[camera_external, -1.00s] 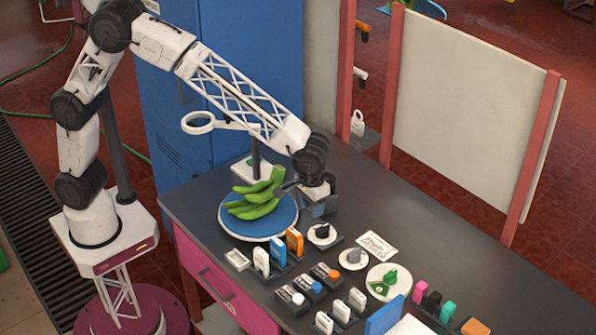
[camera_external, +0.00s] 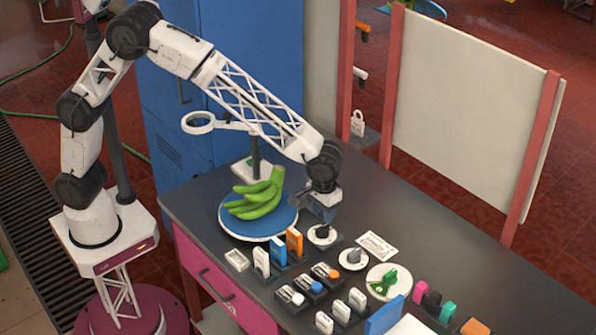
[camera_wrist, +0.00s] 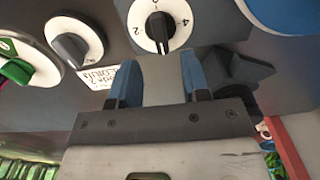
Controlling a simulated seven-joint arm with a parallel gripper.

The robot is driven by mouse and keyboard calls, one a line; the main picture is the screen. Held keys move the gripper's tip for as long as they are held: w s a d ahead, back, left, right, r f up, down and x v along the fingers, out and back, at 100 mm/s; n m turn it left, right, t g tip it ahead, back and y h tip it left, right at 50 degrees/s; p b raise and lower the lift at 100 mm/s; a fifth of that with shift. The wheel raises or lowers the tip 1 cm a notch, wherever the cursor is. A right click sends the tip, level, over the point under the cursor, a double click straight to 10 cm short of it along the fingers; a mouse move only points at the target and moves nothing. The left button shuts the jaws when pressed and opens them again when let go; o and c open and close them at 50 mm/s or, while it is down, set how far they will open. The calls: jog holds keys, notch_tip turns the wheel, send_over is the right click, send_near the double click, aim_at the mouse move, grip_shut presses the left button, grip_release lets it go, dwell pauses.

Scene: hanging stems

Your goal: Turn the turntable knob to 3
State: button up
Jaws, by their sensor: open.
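The black knob (camera_external: 322,231) sits on a white dial beside the blue turntable (camera_external: 231,229). In the wrist view the knob (camera_wrist: 158,27) is at the top, with a 2 left of it and a 4 right of it. Its white mark points down, toward my gripper; the numeral at the mark is not clear. A green banana bunch (camera_external: 256,197) lies on the turntable. My gripper (camera_wrist: 158,72) is open and empty, its two blue fingers apart and just short of the dial in the wrist view. In the external view my gripper (camera_external: 320,212) is above and behind the knob.
A grey knob (camera_external: 354,256) and a white disc with a green piece (camera_external: 385,279) are to the right of the black knob. A printed card (camera_external: 376,245) lies behind them. Several small blocks stand in front. The back right of the table is clear.

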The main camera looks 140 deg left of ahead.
aim_at(323, 227)
jog(key=shift+f, duration=3.1)
grip_shut()
